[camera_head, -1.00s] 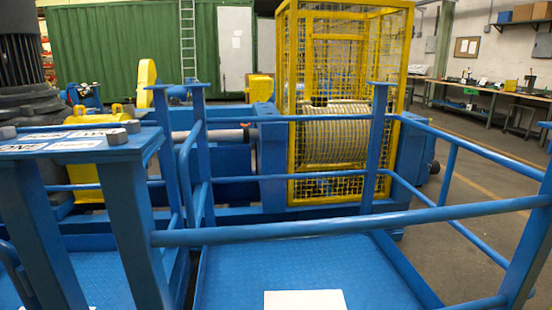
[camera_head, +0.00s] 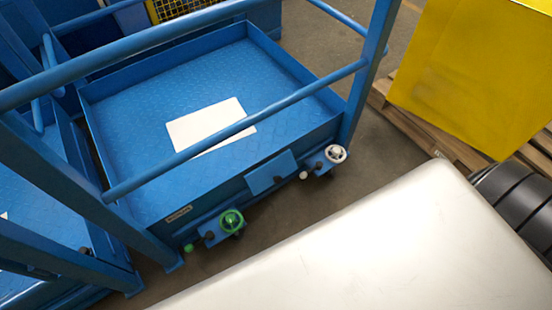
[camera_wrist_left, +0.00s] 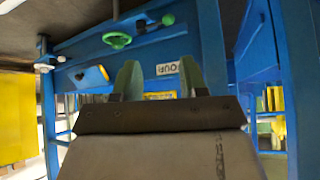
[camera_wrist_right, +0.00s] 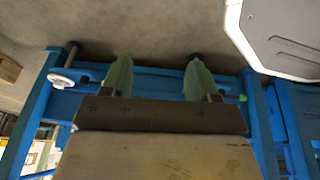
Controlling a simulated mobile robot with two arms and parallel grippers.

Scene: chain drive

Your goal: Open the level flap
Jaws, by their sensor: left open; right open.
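A small flat blue flap (camera_head: 271,172) sits on the front side of the blue platform in the head view, between a green handwheel (camera_head: 231,221) and a white handwheel (camera_head: 335,153). I cannot see what is behind it. In the left wrist view a blue plate with a yellow edge (camera_wrist_left: 91,77), which looks like this flap, is left of my left gripper (camera_wrist_left: 160,78). That gripper is open and empty, apart from the plate. My right gripper (camera_wrist_right: 159,77) is open and empty, facing a blue beam. Neither gripper shows in the head view.
Blue rails (camera_head: 240,126) and posts run around the platform (camera_head: 140,95), which has a white sheet (camera_head: 210,124) on it. A lettered label (camera_wrist_left: 167,68) is near my left fingers. A yellow box (camera_head: 475,70) and wooden pallet (camera_head: 432,130) stand at the right.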

